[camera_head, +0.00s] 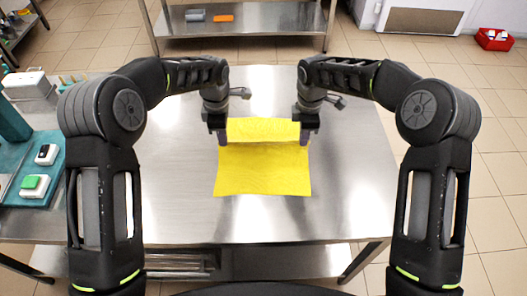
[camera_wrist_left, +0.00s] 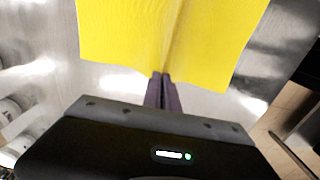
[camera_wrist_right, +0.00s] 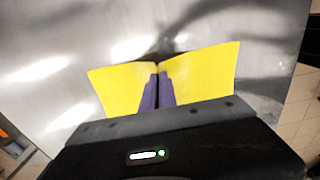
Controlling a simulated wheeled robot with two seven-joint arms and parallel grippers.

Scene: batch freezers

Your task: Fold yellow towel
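The yellow towel (camera_head: 262,170) is at the middle of the steel table, with a crease across it between my two grippers. A narrower strip lies beyond the crease and a wider part on the near side. My left gripper (camera_head: 222,138) is shut on its left edge at the crease; the left wrist view shows the towel (camera_wrist_left: 120,35) spreading to both sides of the closed fingers (camera_wrist_left: 163,92). My right gripper (camera_head: 304,138) is shut on the right edge; the right wrist view shows the towel (camera_wrist_right: 205,75) in a V at the fingers (camera_wrist_right: 158,90).
The steel table (camera_head: 345,190) is clear around the towel. A teal tray (camera_head: 50,195) with small devices is at the left. A shelf unit (camera_head: 265,20) stands behind, and a red box (camera_head: 494,39) is on the floor at the far right.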

